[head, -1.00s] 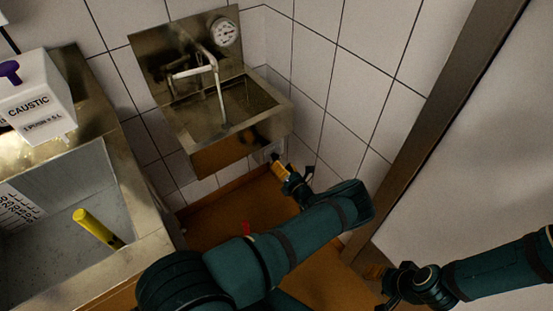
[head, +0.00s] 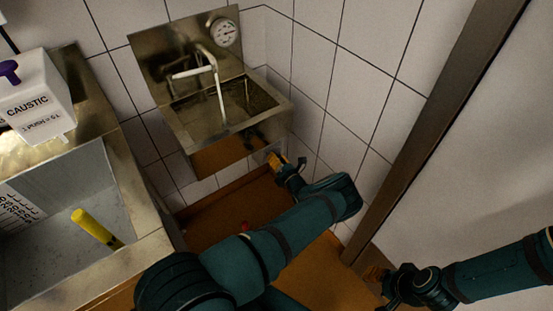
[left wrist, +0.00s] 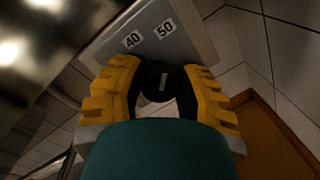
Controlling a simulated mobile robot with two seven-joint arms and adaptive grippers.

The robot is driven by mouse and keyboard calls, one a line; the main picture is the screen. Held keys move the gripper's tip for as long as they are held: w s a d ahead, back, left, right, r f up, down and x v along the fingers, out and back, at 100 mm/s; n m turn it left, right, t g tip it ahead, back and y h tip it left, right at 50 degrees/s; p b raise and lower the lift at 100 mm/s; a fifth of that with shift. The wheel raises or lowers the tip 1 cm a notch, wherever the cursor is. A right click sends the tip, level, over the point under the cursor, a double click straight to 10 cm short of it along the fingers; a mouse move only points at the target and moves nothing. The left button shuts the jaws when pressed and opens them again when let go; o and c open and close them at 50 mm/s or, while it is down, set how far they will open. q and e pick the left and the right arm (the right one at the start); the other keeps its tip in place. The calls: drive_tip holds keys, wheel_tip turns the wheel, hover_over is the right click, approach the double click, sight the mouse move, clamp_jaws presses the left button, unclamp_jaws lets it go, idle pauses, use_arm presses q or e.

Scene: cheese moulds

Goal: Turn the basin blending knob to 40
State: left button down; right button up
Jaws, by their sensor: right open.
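The black knob (left wrist: 161,82), with a short white mark, is on a grey plate (left wrist: 178,20) in the left wrist view. The plate shows the numbers 40 and 50; any others are hidden. The mark lies roughly up and down in that view. My left gripper (left wrist: 160,92) has its yellow fingers on either side of the knob; I cannot tell if they press on it. In the head view my left gripper (head: 277,161) is below the wall basin and covers most of the plate. My right gripper (head: 380,285) is open and empty at lower right.
The steel wall basin (head: 225,112) with tap and dial gauge (head: 224,33) is above my left gripper. A steel sink (head: 145,255) with a yellow-handled tool (head: 95,228) and a caustic container (head: 32,105) stand left. A door frame (head: 440,120) is right.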

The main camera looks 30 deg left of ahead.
use_arm(q)
drive_tip(key=shift+n, duration=0.4)
drive_tip(key=shift+f+n+b, duration=0.1)
drive_tip(key=shift+n+b, duration=0.65)
drive_tip(key=shift+n, duration=0.25)
drive_tip(key=n+b, duration=0.1)
drive_tip(key=n, duration=0.2)
drive_tip(key=shift+y, duration=0.3)
drive_tip(key=shift+n+b, duration=0.5)
drive_tip(key=shift+n, duration=1.1)
drive_tip(key=c, duration=0.6)
unclamp_jaws()
drive_tip(key=v, duration=1.2)
